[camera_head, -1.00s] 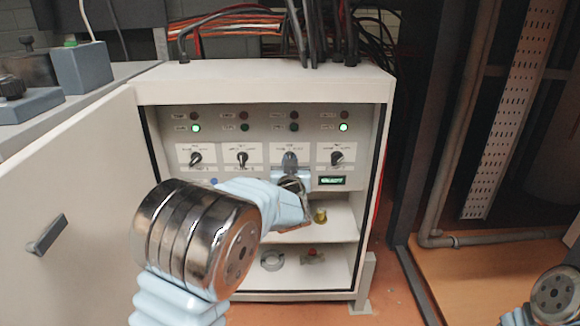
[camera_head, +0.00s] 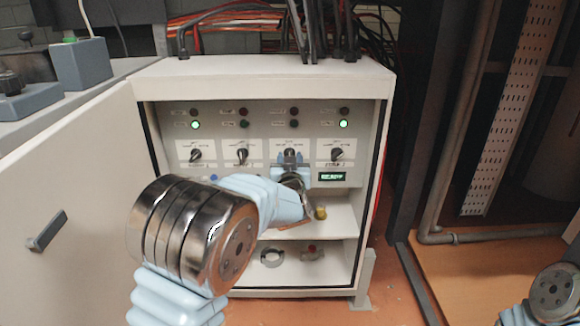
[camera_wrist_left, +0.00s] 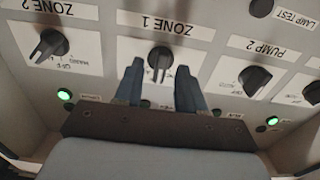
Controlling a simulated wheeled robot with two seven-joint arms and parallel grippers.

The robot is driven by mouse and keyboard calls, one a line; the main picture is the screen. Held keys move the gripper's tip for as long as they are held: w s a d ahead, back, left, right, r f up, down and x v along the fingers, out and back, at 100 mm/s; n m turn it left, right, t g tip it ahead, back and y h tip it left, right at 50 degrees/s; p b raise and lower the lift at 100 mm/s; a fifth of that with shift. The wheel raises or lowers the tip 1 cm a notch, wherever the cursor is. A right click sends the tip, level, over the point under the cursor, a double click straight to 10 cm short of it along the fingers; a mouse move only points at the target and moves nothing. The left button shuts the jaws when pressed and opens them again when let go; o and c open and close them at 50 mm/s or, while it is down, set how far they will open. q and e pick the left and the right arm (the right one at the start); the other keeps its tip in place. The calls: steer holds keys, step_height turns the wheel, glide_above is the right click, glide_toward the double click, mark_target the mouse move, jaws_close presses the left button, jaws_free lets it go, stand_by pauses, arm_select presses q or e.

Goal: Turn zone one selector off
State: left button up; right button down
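The zone one selector (camera_head: 290,153) is a black knob on a white plate, third from the left in the panel row. In the left wrist view, which is upside down, the ZONE 1 knob (camera_wrist_left: 159,62) has its bar about in line with the plate's upright. My left gripper (camera_head: 291,166) is just below and in front of it. In the wrist view its two blue fingers (camera_wrist_left: 160,84) are apart, one on each side of the knob's bar, with gaps visible. I cannot tell their depth from the panel. My right gripper is out of view.
Zone two's selector (camera_head: 337,154) and pump two's selector (camera_head: 242,155) flank it. Green lamps (camera_head: 195,125) glow at the outer columns; the zone one lamps look dark. The cabinet door (camera_head: 70,190) stands open at left. A shelf below holds small parts.

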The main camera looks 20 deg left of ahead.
arm_select(q)
steer(key=p+v, duration=0.1)
steer(key=v, duration=1.2)
steer(key=shift+s+p, duration=0.3)
steer(key=shift+p, duration=0.05)
steer(key=shift+d, duration=0.1)
steer(key=s+f+m+g+h+p, duration=0.1)
steer(key=s+f+g+h+p, duration=0.2)
steer(key=f, duration=0.7)
steer(key=s+f+m+g+h+p, duration=0.1)
steer(key=f+m+g+p, duration=0.2)
steer(key=f, duration=0.8)
steer(key=s+d+f+n+g+h+p, duration=0.1)
steer(key=s+f+g, duration=0.4)
steer(key=s, duration=0.5)
steer(key=s+d+f+n+g+h+p, duration=0.1)
steer(key=s+d+f+g+h+p, duration=0.2)
steer(key=s+f, duration=0.5)
steer(key=s+g+h, duration=0.1)
steer(key=s+g, duration=0.1)
steer(key=shift+s+d+n+g, duration=0.15)
steer(key=shift+s+n+g, duration=0.15)
